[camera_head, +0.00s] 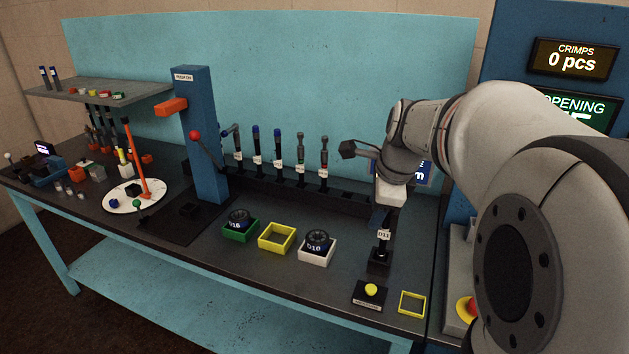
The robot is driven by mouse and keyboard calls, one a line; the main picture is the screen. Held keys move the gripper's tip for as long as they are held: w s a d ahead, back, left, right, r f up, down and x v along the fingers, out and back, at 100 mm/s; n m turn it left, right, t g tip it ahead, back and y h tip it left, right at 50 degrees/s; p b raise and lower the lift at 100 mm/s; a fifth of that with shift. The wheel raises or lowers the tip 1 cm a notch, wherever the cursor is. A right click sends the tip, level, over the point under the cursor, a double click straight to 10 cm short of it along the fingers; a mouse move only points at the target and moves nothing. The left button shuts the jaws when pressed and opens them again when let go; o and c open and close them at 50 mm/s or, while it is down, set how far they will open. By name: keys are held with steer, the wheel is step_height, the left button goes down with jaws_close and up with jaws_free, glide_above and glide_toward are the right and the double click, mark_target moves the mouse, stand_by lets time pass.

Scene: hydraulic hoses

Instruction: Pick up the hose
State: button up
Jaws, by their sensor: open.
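Several short upright black hoses with white tags, such as one with a blue top (257,148), stand in a row in a dark rack along the back of the bench. Another short hose (383,243), tagged D11, stands upright in a dark holder (379,264) at the right of the bench. My gripper (380,221) points down just above or around the top of this D11 hose. Its jaws are open. The fingers are dark and small here, so I cannot tell whether they touch the hose.
Green (240,233), yellow (277,238) and white (317,251) bins stand at the middle front. A yellow button box (370,293) and a yellow square frame (412,304) lie at the front right. A blue post (203,135) with a red-knobbed lever rises at the left.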

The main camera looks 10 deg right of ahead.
steer(key=w+d+f+m+b, duration=0.1)
steer(key=w+d+m, duration=0.7)
steer(key=m, duration=0.3)
glide_above(385, 233)
steer(key=w, duration=0.2)
steer(key=shift+m+t, duration=0.4)
step_height(385, 233, down, 7)
steer(key=shift+s+d+f+p, duration=0.1)
steer(key=shift+s+f+p, duration=0.1)
steer(key=shift+p, duration=0.15)
steer(key=shift+c, duration=0.3)
jaws_close()
